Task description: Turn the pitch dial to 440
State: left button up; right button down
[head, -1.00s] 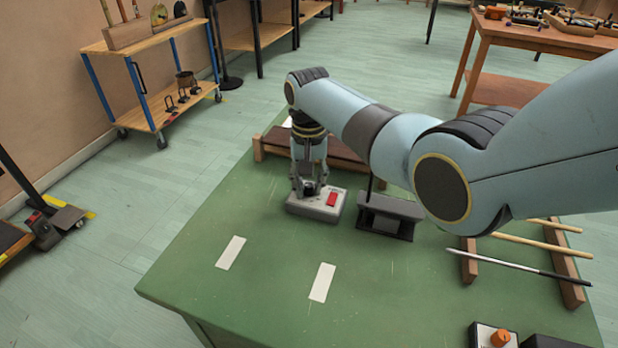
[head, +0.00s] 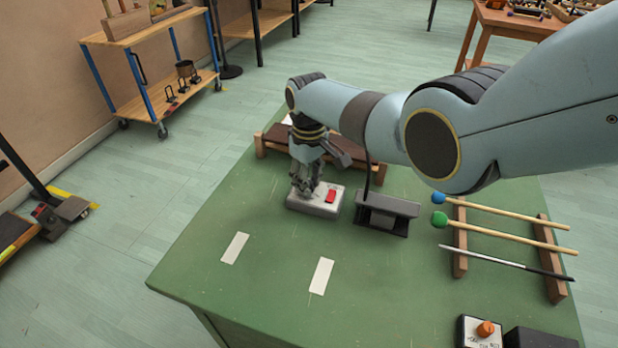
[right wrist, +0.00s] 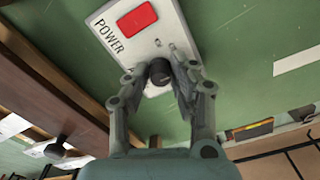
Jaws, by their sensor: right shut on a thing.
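A light grey box (head: 325,208) lies on the green table, with a red button (head: 331,196) on its top. In the right wrist view the box (right wrist: 157,48) reads POWER beside the red button (right wrist: 138,19). A dark round dial (right wrist: 160,72) sits at the near part of the box. My right gripper (head: 305,188) points down over the box; in the right wrist view its fingers (right wrist: 158,78) are closed around the dial, one on each side. The dial's scale and its reading are hidden or too small to tell. My left gripper is not in view.
A dark grey stand (head: 386,215) is just right of the box. Mallets (head: 500,235) and a metal rod lie on wooden rests farther right. A small box with an orange knob (head: 486,329) is at the front right. Two white strips lie on otherwise clear tabletop at front left.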

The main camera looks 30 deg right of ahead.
jog(key=shift+w+n, duration=0.1)
jog(key=shift+n, duration=0.2)
dwell(0.4)
jog(key=c, duration=1.1)
grip_release()
notch_tip(320, 180, up, 12)
